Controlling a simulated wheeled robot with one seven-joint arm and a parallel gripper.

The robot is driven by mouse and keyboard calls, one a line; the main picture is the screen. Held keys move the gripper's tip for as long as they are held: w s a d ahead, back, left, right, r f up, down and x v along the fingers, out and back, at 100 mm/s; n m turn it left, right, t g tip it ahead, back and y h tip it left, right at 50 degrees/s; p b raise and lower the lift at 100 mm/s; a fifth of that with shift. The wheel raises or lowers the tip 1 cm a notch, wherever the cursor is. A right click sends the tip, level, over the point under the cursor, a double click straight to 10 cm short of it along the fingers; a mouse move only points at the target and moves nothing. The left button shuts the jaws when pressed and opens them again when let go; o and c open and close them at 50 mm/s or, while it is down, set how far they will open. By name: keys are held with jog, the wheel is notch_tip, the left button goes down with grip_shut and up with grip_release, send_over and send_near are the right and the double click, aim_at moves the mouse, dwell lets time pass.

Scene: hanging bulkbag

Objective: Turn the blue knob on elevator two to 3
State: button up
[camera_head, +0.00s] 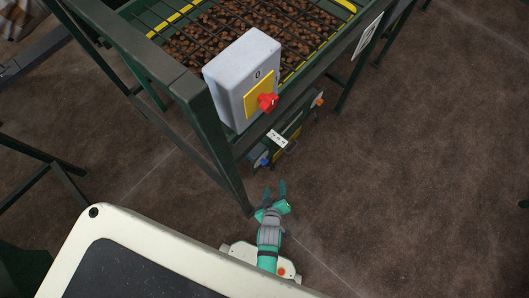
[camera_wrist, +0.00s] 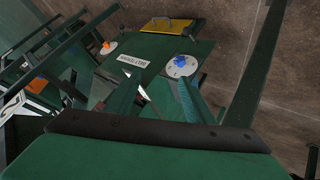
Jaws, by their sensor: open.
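The blue knob (camera_wrist: 180,60) sits on a round white dial plate (camera_wrist: 177,69) on a dark green panel, ahead of my gripper in the wrist view. In the head view the blue knob (camera_head: 263,161) is small, low on the machine's near side. The numbers on its dial are too small to read. My gripper (camera_head: 275,187) is open and empty, below and slightly right of the knob in the head view. In the wrist view its two green fingers (camera_wrist: 155,95) are spread apart, with the right finger close below the dial. No contact with the knob shows.
A grey box (camera_head: 242,75) with a red switch (camera_head: 267,103) is above. A white label (camera_wrist: 121,61), a yellow plate (camera_wrist: 168,27) and an orange knob (camera_wrist: 106,47) are near the blue knob. Green frame legs flank the panel. Open brown floor (camera_head: 420,170) is at right.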

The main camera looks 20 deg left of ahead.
aim_at(265, 163)
jog(key=shift+w+a+f+n+g, duration=0.45)
jog(key=shift+w+a+f+n, duration=0.3)
jog(key=shift+w+a+f, duration=1.4)
jog(key=shift+w+a+f+n+g, duration=0.5)
jog(key=shift+w+a+f+n, duration=0.5)
jog(key=shift+w+f, duration=2.05)
jog(key=shift+w+a+f+n+g, duration=0.5)
jog(key=shift+w+a+f, duration=1.35)
jog(key=shift+f, duration=1.45)
jog(key=c, duration=1)
jog(key=shift+d, duration=0.1)
jog(key=shift+c, duration=0.2)
